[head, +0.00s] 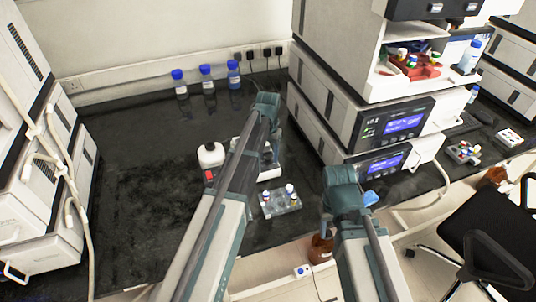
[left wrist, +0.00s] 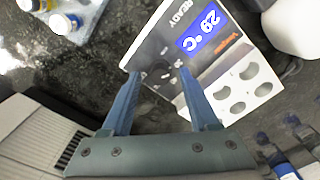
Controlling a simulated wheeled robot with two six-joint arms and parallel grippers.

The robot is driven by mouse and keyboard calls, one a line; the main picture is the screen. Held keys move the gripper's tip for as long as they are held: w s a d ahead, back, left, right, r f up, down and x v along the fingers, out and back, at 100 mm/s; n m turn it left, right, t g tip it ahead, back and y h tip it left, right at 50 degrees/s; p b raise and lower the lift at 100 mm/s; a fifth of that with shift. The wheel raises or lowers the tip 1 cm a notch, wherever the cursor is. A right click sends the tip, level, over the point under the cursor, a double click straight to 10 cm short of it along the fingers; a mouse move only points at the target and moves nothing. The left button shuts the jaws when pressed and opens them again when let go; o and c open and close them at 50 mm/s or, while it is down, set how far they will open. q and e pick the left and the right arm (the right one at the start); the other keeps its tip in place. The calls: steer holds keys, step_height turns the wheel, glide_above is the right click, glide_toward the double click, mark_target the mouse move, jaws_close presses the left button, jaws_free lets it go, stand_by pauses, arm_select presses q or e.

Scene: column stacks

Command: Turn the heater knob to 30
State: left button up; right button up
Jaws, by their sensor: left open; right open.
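The heater is a white and grey block (left wrist: 247,85) with round wells and a grey front panel in the left wrist view. Its blue display (left wrist: 203,34) reads 29 °C beside the word READY. In the head view the heater (head: 270,172) is partly hidden behind my left arm. My left gripper (left wrist: 158,74) is open, its two fingers on either side of the panel's dark control area, where the knob is hard to make out. I cannot tell whether they touch it. My right gripper (head: 327,226) is open and empty near the counter's front edge, its fingers barely visible.
Several blue-capped bottles (head: 206,80) stand at the back wall. Stacked instruments (head: 385,130) rise at the right. The dark counter (head: 135,160) is clear at the left.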

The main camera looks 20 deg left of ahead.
mark_target(268, 157)
arm_select(q)
step_height(268, 157, up, 13)
steer(key=p, duration=1.2)
steer(key=shift+p, duration=0.35)
steer(key=s+d, duration=0.4)
steer(key=s, duration=0.4)
steer(key=s+d+m, duration=0.1)
steer(key=s+d, duration=0.4)
steer(key=s, duration=0.3)
steer(key=s+d+y, duration=0.1)
steer(key=s+d, duration=0.3)
steer(key=s, duration=0.4)
steer(key=shift+s+d+r+m, duration=0.15)
steer(key=shift+d+m, duration=0.05)
steer(key=shift+m, duration=0.1)
